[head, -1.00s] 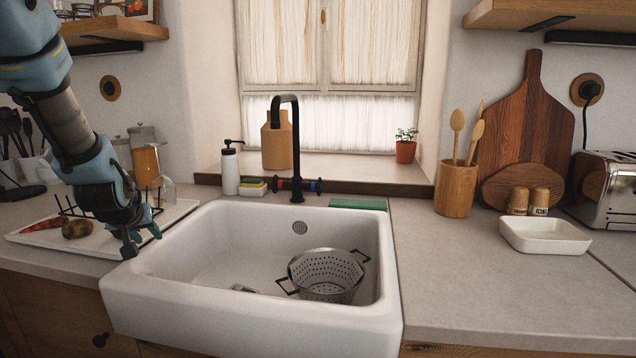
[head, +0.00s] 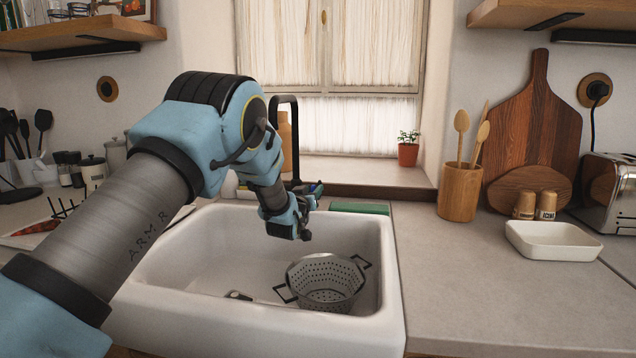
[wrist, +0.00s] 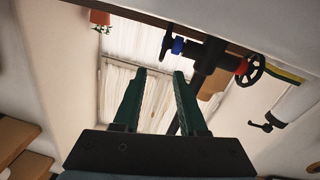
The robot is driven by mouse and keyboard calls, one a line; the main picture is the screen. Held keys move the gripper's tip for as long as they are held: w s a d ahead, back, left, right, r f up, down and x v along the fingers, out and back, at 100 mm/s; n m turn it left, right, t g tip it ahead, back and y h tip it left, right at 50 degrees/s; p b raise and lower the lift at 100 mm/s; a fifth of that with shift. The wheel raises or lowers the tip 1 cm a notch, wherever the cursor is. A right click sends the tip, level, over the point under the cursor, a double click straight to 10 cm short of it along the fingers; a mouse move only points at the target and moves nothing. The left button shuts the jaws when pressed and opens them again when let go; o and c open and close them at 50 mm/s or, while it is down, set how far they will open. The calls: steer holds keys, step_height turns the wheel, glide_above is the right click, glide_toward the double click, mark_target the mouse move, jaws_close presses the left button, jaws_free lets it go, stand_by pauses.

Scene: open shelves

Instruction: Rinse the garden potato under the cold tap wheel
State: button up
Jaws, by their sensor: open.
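My gripper (wrist: 160,74) is open, with nothing between its green fingers in the wrist view. In the head view it is at the tap, behind the sink. The tap's blue wheel (wrist: 178,46) shows just beyond the right fingertip in the wrist view, apart from it in the picture. The red wheel (wrist: 243,67) is farther right. The black tap spout (head: 293,112) rises behind my arm in the head view. The white sink (head: 372,327) is below. The potato is not visible now; my arm covers much of the tray where it lay.
A carrot (head: 36,228) lies on the white tray (head: 14,241) at left. A green sponge-like block (head: 360,208) lies behind the sink. The right counter (head: 490,290) has clear room in front.

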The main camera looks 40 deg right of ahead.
steer(key=shift+p+x, duration=0.95)
steer(key=shift+x, duration=2.65)
jaws_close()
